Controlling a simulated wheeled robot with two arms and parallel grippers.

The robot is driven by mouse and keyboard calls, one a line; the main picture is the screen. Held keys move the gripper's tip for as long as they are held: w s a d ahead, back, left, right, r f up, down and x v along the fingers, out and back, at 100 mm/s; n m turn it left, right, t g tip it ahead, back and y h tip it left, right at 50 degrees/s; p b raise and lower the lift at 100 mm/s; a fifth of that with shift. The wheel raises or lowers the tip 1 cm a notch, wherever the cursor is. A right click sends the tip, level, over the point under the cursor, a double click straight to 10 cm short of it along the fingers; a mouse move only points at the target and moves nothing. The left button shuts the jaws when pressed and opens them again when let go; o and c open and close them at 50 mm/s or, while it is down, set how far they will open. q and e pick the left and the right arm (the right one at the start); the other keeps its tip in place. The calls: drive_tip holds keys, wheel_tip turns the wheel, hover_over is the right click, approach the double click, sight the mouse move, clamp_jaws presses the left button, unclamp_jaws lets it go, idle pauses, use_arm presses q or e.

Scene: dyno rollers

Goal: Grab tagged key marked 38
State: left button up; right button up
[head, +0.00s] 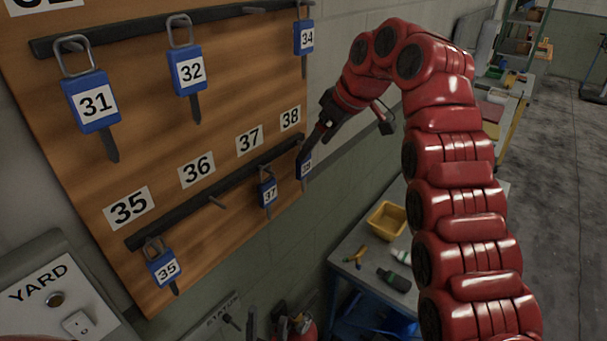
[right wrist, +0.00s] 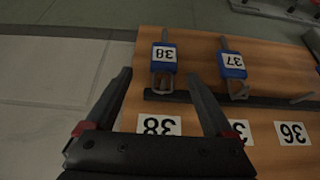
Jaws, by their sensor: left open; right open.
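The blue tag marked 38 (head: 305,168) hangs at the right end of the board's lower rail, partly covered by my right gripper (head: 312,146). In the right wrist view the 38 tag (right wrist: 164,66) appears upside down, just beyond and between the fingertips of my right gripper (right wrist: 160,80). The jaws are open, with nothing between them. I cannot tell whether a finger touches the tag. My left gripper is out of the head view.
The tag marked 37 (head: 268,191) hangs close beside 38; tag 35 (head: 163,267) is further left, and the 36 peg (head: 217,202) is bare. Tags 31, 32 and 34 (head: 304,37) hang above. A bench with a yellow bin (head: 386,221) stands below right.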

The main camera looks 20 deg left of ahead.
sight(303, 163)
drive_tip(key=x, duration=0.3)
drive_tip(key=shift+f+b, duration=0.2)
drive_tip(key=shift+b, duration=0.15)
drive_tip(key=x, duration=0.1)
drive_tip(key=p+x, duration=0.2)
drive_tip(key=shift+s+a, duration=0.2)
drive_tip(key=shift+a, duration=0.05)
drive_tip(key=shift+a+f, duration=0.1)
drive_tip(key=shift+f, duration=0.3)
clamp_jaws()
